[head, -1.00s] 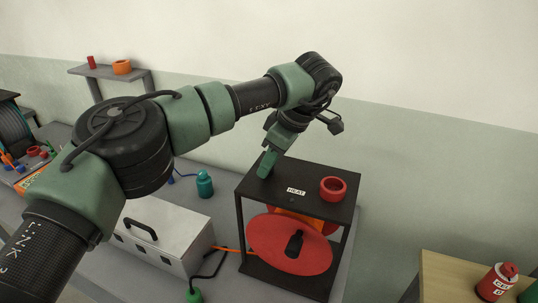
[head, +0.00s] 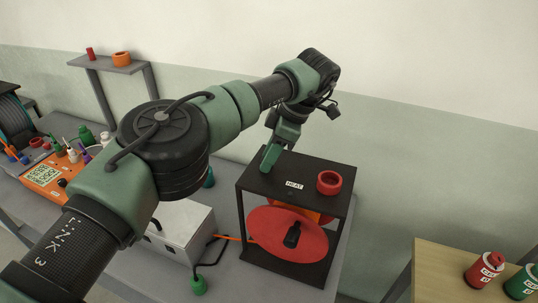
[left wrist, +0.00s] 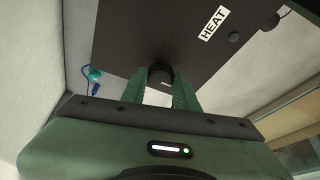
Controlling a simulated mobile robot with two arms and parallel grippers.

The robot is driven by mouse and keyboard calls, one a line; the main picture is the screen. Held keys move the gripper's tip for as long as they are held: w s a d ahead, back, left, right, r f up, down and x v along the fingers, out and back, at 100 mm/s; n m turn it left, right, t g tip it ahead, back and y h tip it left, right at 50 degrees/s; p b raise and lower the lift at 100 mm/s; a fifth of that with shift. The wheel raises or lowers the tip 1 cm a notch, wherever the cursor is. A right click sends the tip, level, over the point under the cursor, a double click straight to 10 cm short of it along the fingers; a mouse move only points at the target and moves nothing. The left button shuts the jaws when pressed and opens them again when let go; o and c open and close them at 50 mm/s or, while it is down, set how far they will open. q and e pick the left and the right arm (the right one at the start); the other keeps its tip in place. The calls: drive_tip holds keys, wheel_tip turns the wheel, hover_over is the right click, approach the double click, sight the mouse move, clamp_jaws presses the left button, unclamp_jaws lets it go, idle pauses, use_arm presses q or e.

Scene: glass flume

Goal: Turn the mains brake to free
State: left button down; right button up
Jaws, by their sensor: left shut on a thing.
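A black open-sided stand (head: 312,166) with a HEAT label on its top plate stands on the grey bench. My left gripper (head: 269,163) points down at the left part of that plate. In the left wrist view, my left gripper (left wrist: 160,88) is shut on a dark round knob (left wrist: 160,74) at the edge of the plate (left wrist: 140,35). Inside the stand is a red disc (head: 272,243) with a black handle (head: 292,235) on its face. I cannot read any mains brake label, so I cannot tell which part it is. My right gripper is out of view.
A red ring (head: 329,182) sits on the plate, right of the HEAT label. A grey metal box (head: 186,226) and a green plug (head: 198,285) are left of the stand. A wooden table (head: 438,270) with red and green canisters (head: 485,270) is at the right.

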use_arm(q)
drive_tip(key=shift+r, duration=0.1)
drive_tip(key=c, duration=1.1)
unclamp_jaws()
drive_tip(key=shift+o, duration=0.2)
drive_tip(key=shift+d, duration=0.1)
drive_tip(key=shift+d+r, duration=0.1)
drive_tip(key=shift+r, duration=0.15)
drive_tip(key=p+v, duration=0.1)
drive_tip(key=v, duration=0.4)
drive_tip(key=shift+w, duration=0.1)
drive_tip(key=shift+p+v, duration=1.1)
drive_tip(key=shift+p, duration=3.6)
